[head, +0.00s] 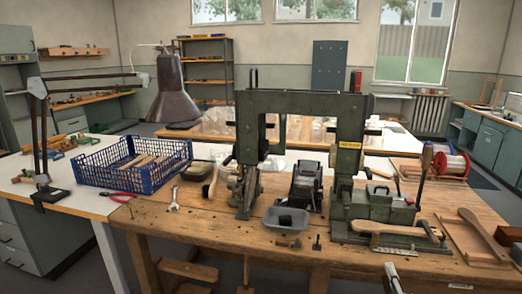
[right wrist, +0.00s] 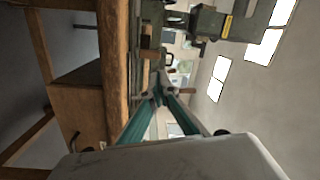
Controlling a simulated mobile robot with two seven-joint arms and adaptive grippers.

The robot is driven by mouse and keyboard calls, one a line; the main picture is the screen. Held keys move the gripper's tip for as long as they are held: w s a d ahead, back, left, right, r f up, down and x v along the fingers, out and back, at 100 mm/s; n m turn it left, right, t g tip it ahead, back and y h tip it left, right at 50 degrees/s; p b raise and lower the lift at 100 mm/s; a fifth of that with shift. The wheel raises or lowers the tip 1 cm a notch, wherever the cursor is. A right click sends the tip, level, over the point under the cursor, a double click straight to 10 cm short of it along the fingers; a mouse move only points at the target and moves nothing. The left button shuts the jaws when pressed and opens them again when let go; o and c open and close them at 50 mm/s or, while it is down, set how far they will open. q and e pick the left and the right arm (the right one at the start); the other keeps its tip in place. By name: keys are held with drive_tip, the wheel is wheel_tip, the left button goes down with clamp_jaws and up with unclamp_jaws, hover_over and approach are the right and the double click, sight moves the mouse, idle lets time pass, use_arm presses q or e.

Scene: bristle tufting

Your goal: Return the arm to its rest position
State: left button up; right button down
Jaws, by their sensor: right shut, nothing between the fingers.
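My right gripper (head: 390,268) shows only in part at the bottom edge of the head view, right of centre, in front of the workbench's front edge. In the right wrist view its teal fingers (right wrist: 160,92) run together at the tips, with nothing held between them. The wooden workbench (head: 190,236) appears turned on its side in that view, its edge (right wrist: 117,60) running along the left of the fingers. The green tufting machine (head: 300,102) stands on the bench beyond the gripper. My left gripper is not in view.
A wooden-handled brush (head: 390,228) and a grey tray (head: 286,219) lie near the bench front. A wooden paddle (head: 482,232) lies at the right. Wooden pieces sit below the bench.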

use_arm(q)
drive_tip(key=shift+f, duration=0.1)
use_arm(e)
drive_tip(key=s+a+f+n+g+y, duration=0.1)
drive_tip(key=s+a+f+n+g, duration=0.1)
drive_tip(key=s+a+f+n, duration=0.4)
drive_tip(key=s+a+f+n+g+y, duration=0.2)
drive_tip(key=s+a+f+n, duration=0.3)
drive_tip(key=s, duration=0.8)
drive_tip(key=s+a+f+n+g+y, duration=0.2)
drive_tip(key=s+a+f+n+g, duration=0.2)
drive_tip(key=s+f+n, duration=0.5)
drive_tip(key=s+a+f, duration=0.1)
drive_tip(key=a, duration=0.1)
drive_tip(key=shift+s+a, duration=0.2)
drive_tip(key=shift+a, duration=0.15)
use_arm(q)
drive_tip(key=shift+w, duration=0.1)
